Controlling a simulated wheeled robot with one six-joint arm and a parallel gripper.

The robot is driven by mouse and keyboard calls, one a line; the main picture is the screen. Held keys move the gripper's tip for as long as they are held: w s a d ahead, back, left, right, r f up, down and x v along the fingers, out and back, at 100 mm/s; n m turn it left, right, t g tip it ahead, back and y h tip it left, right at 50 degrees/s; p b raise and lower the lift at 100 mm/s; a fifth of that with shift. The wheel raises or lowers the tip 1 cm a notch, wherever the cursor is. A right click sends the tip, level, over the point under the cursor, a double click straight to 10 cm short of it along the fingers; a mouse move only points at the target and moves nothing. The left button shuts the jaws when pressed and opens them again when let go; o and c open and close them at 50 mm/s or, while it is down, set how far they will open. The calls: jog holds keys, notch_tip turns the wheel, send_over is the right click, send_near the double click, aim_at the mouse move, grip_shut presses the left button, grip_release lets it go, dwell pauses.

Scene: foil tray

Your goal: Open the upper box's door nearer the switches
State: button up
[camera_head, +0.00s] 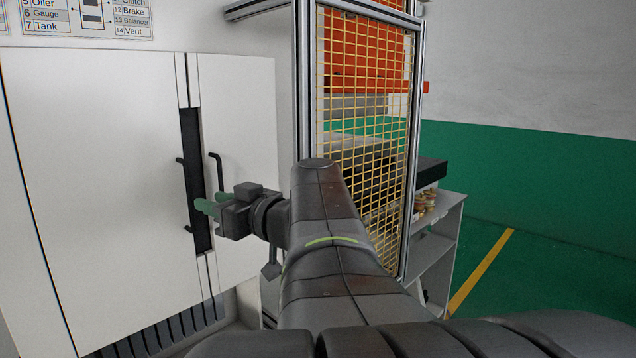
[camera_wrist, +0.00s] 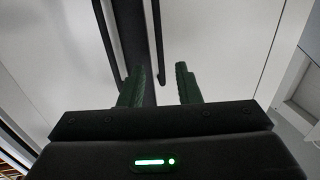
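A white cabinet with a left door (camera_head: 95,170) and a right door (camera_head: 238,150) stands at the left in the head view. A dark recessed strip (camera_head: 191,140) runs between the doors. A black bar handle (camera_head: 183,185) is on the left door and another (camera_head: 217,172) on the right door. Both doors look shut. My gripper (camera_head: 204,206) is at the lower part of the right handle, hiding its lower end. In the wrist view the green fingers (camera_wrist: 160,86) are apart, with a handle bar (camera_wrist: 156,40) showing between them; contact cannot be told. No switches are identifiable.
A metal-framed yellow mesh panel (camera_head: 365,130) stands just right of the cabinet, close to my arm. A grey shelf (camera_head: 440,240) is behind it. Vent slats (camera_head: 165,335) lie below the doors. A numbered label (camera_head: 85,18) is above. Green floor at the right is clear.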

aim_at(190, 195)
jog(key=p+x, duration=0.2)
jog(key=x, duration=0.4)
jog(key=shift+w+a, duration=0.2)
jog(key=shift+a, duration=0.1)
jog(key=shift+c, duration=0.4)
grip_shut()
